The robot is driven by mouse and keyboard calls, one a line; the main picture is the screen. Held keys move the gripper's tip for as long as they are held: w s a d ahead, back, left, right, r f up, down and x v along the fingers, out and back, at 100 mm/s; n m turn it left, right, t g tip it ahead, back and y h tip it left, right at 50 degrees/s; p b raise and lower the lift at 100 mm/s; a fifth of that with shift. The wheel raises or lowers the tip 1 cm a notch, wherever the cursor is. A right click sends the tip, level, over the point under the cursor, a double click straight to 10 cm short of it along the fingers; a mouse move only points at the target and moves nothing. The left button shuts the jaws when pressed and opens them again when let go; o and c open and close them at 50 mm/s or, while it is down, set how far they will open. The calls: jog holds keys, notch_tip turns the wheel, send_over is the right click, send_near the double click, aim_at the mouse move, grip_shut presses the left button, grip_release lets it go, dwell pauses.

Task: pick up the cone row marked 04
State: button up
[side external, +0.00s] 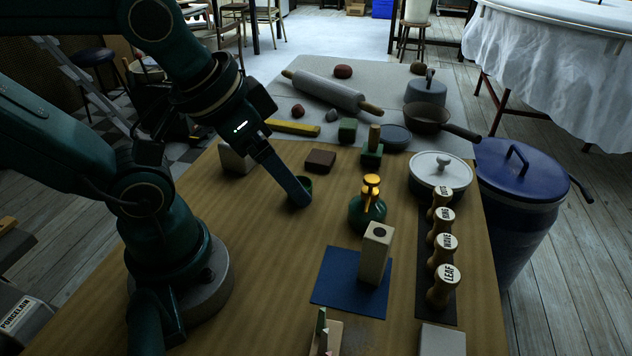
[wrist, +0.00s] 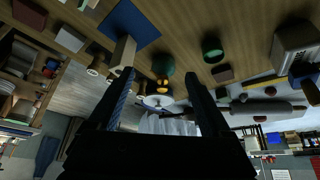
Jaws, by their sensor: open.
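A small cream stand with green and pink cones (side external: 322,338) is at the near edge of the table in the side view, cut off by the bottom of the picture. No number can be read on it, so I cannot tell whether it is the row marked 04. My gripper (side external: 297,194) is open and empty, well behind and left of that stand, close to a small green cup (side external: 307,182). In the wrist view my gripper's two fingers (wrist: 159,74) are spread apart with nothing held between them. I cannot make out the cones clearly in the wrist view.
A cream block (side external: 376,252) stands upright on a blue mat (side external: 338,285), with a green bottle (side external: 367,212) behind it. Several wooden stamps (side external: 443,287) line the right side. A rolling pin (side external: 330,91) lies farther back. Bare wood (side external: 262,265) is left of the mat.

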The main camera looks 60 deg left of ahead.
jog(key=s+d+f+n+g+h, duration=0.2)
jog(key=d+n+g+h, duration=0.25)
jog(key=d+g, duration=0.3)
jog(key=n+g+h, duration=0.5)
jog(key=n+h, duration=0.1)
jog(key=n, duration=0.1)
send_over(323, 343)
jog(key=w+a, duration=0.1)
jog(key=a, duration=0.1)
jog(key=shift+m, duration=0.25)
jog(key=f, duration=0.5)
jog(key=shift+w, duration=0.2)
jog(key=shift+f, duration=2.35)
notch_tip(323, 343, down, 2)
jog(key=shift+f, duration=0.1)
jog(key=shift+x, duration=1.05)
jog(key=shift+s+d+f, duration=0.2)
jog(key=shift+s+d, duration=0.1)
grip_shut()
